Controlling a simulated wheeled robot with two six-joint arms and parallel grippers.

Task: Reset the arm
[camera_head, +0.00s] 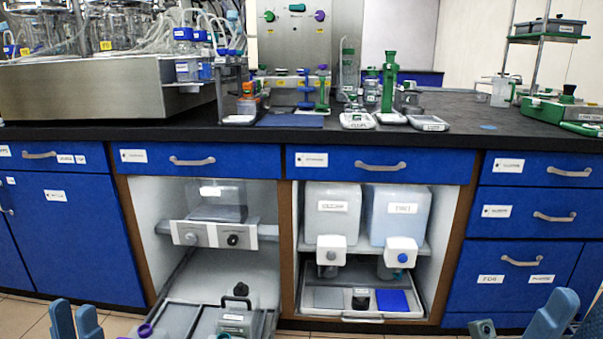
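My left gripper (76,316) shows at the bottom left edge. Its two blue fingers point up with a narrow gap between them, and nothing shows in the gap. My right gripper (572,314) is only partly in view at the bottom right corner. One blue finger leans there, and another blue part is cut off by the frame edge, so its opening cannot be told. Both grippers are low in front of the blue cabinets, apart from the bench and its objects.
A black bench top (460,135) holds small instruments and a steel bioreactor unit (110,92). Below, an open bay has a pulled-out tray (180,318) at floor level. Another bay holds two white containers (332,225) above a tray (350,312). Blue drawers (540,216) are shut.

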